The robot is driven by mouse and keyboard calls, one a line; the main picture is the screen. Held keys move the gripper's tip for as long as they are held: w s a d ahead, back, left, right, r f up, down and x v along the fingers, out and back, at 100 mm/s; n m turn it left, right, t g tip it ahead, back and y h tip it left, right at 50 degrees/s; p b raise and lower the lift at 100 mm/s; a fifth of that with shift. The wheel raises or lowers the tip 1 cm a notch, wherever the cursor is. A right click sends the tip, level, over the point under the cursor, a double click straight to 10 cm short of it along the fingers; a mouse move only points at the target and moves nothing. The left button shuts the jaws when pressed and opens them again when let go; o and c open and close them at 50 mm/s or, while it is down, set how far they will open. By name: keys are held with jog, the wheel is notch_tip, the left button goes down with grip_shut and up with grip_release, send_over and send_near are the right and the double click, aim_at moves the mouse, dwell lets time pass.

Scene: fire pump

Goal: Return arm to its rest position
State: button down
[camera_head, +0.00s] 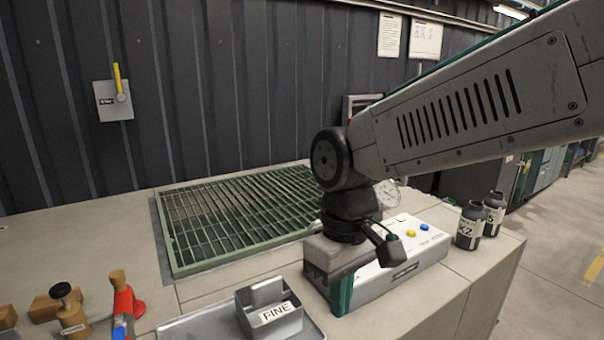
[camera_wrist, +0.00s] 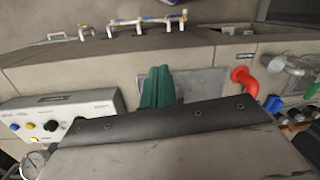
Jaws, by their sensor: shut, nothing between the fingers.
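My arm (camera_head: 470,105) reaches in from the right in the head view and bends down at the wrist over the counter. My gripper (camera_head: 342,296) points down in front of the control box (camera_head: 405,275), partly covering it. Its green fingers are together and hold nothing; they also show in the wrist view (camera_wrist: 157,86). I cannot tell whether the fingertips touch anything.
A grey bin marked FINE (camera_head: 270,312) stands on a metal tray (camera_head: 190,328) close to my gripper. A green grating (camera_head: 240,215) lies behind. Dark bottles (camera_head: 470,226) stand at right. A red-topped tool (camera_head: 124,300) is at front left. A yellow-handled lever (camera_head: 117,85) is on the wall.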

jog(key=s+d+m+t, duration=0.1)
jog(key=s+d+m, duration=0.1)
jog(key=d, duration=0.5)
jog(key=s+d+r+m+t, duration=0.1)
jog(key=s+d+m, duration=0.2)
jog(key=s+d, duration=0.2)
jog(key=s+d+m, duration=0.3)
jog(key=d, duration=0.6)
jog(key=shift+s+r+t, duration=0.2)
jog(key=shift+s+t, duration=0.2)
